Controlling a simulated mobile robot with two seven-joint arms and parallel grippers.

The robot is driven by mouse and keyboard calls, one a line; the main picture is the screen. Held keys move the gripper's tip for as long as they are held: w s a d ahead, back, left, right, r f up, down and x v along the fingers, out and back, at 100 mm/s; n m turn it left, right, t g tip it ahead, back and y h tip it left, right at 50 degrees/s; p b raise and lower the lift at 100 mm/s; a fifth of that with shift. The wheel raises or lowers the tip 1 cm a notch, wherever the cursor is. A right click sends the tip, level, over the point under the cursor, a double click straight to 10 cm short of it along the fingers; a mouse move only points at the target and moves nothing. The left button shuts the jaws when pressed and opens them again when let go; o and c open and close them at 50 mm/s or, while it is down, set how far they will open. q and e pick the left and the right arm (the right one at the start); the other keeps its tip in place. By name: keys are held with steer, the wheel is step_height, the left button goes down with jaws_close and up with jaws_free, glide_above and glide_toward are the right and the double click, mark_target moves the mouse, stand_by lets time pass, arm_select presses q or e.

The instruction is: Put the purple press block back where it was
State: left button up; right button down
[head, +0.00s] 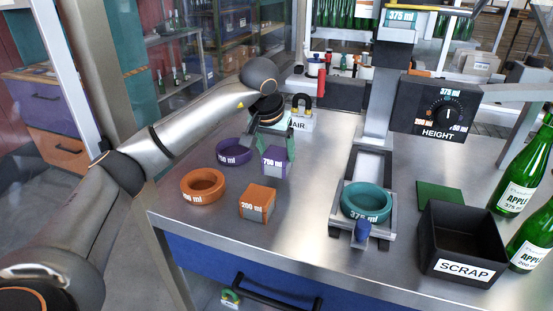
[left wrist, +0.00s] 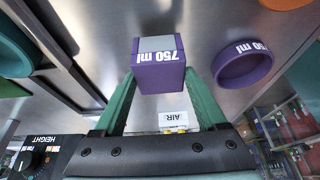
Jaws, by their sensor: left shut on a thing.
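The purple press block (head: 274,162), marked 750 ml, is between the green fingers of my left gripper (head: 277,147), at the back left of the steel bench. In the left wrist view the block (left wrist: 158,75) sits between both fingertips of the left gripper (left wrist: 160,88), which is shut on it. The block looks upright and at or close to the bench top; I cannot tell if it touches. The purple ring (head: 233,151) lies just left of the block, apart from it. My right gripper is not in view.
An orange ring (head: 202,187) and an orange 200 ml block (head: 257,203) are in front. A teal 375 ml ring (head: 366,202) sits in the press at the centre. An AIR sign (head: 299,125) stands behind the block. A black SCRAP bin (head: 462,232) and green bottles are at right.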

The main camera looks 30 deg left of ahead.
arm_select(q)
step_height(320, 180, down, 2)
steer(key=shift+f, duration=0.2)
steer(key=shift+f, duration=0.15)
steer(key=o, duration=1.4)
